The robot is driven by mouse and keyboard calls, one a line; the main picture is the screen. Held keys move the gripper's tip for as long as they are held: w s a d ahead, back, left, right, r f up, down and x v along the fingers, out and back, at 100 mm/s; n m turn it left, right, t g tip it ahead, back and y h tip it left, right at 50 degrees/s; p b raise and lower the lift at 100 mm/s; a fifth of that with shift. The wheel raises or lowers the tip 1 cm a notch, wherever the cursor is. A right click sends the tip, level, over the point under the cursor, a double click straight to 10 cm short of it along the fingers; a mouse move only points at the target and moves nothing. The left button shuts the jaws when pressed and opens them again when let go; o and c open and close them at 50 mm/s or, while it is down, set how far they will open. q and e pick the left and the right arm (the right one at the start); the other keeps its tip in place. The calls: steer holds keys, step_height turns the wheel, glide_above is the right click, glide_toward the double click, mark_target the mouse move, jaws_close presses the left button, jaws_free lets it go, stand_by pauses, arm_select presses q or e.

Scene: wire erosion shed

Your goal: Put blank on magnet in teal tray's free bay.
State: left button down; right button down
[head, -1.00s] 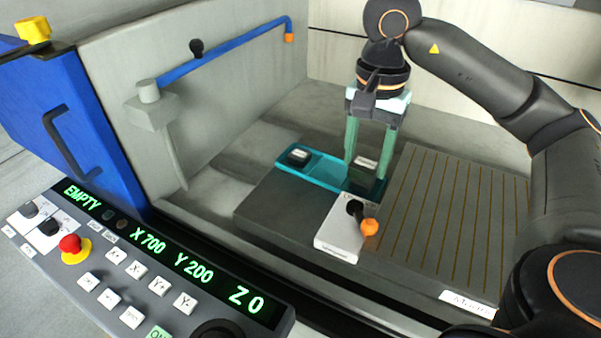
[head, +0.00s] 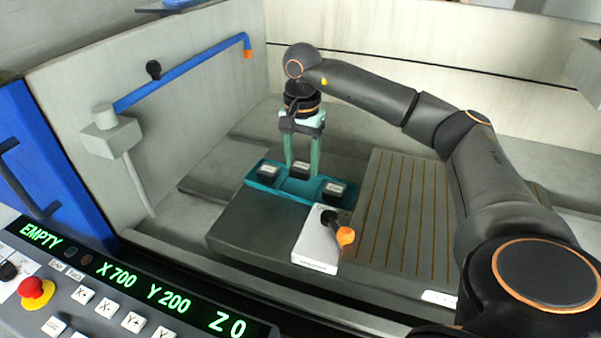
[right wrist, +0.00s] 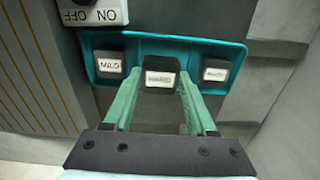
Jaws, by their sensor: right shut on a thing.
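The teal tray (head: 264,184) lies on the dark block in the machine; it also shows in the right wrist view (right wrist: 235,52). A dark blank with a white label (head: 268,171) sits in its left bay, and the blank labelled MILD (head: 335,189) in its right bay. In the right wrist view, MILD (right wrist: 110,66) is at left. My right gripper (head: 302,172) is shut on a third labelled blank (right wrist: 160,74) at the middle bay. I cannot tell whether this blank touches the bay floor. The magnet (head: 400,220), a grooved plate, looks bare. My left gripper is not in view.
A white ON/OFF switch box (head: 316,252) with an orange-tipped lever (head: 345,236) stands close in front of the tray. A blue pipe (head: 180,75) runs along the left wall. The control panel (head: 130,295) at front left reads EMPTY.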

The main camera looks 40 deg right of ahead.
mark_target(301, 163)
steer(key=shift+w+d+f, duration=0.1)
steer(key=shift+w+f, duration=0.25)
steer(key=shift+f, duration=0.05)
steer(key=shift+w+d+f, duration=0.1)
steer(key=shift+f, duration=1.55)
steer(key=shift+f, duration=0.1)
steer(key=shift+c, duration=1)
jaws_free()
step_height(301, 163, up, 12)
steer(key=shift+r+p, duration=0.15)
steer(key=shift+p, duration=0.35)
